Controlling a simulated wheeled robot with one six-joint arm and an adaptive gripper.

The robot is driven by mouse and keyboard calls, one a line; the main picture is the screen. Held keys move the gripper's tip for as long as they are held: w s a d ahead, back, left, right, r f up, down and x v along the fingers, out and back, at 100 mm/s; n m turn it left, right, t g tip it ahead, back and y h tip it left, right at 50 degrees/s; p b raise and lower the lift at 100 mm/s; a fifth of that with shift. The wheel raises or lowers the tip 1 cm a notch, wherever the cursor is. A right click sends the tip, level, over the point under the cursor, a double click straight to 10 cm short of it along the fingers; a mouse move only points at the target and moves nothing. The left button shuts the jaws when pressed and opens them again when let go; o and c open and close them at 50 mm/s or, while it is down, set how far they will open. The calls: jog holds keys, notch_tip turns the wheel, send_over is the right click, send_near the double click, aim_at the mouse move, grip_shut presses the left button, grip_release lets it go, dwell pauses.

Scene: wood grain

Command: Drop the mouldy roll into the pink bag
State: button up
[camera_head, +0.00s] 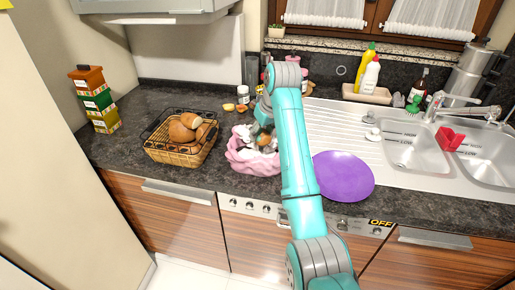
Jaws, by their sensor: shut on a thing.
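The pink bag (240,165) stands open on the dark counter, left of the purple plate. My gripper (263,138) is over the bag's opening, pointing down, partly hidden by my own arm. It is shut on a small brownish and pale thing, which looks like the mouldy roll (265,142), at about the height of the bag's rim. Whitish and grey contents show inside the bag around it. I cannot tell whether the roll touches them.
A wire basket (171,156) with brown bread stands left of the bag. Cut fruit (229,107) and small jars (243,94) are behind it. The purple plate (343,178) lies right of my arm. The sink (415,155) is further right. Stacked boxes (95,100) stand at the far left.

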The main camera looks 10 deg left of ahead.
jog(key=shift+f, duration=0.6)
jog(key=o, duration=1.1)
jog(key=shift+o, duration=0.2)
jog(key=shift+v, duration=3.8)
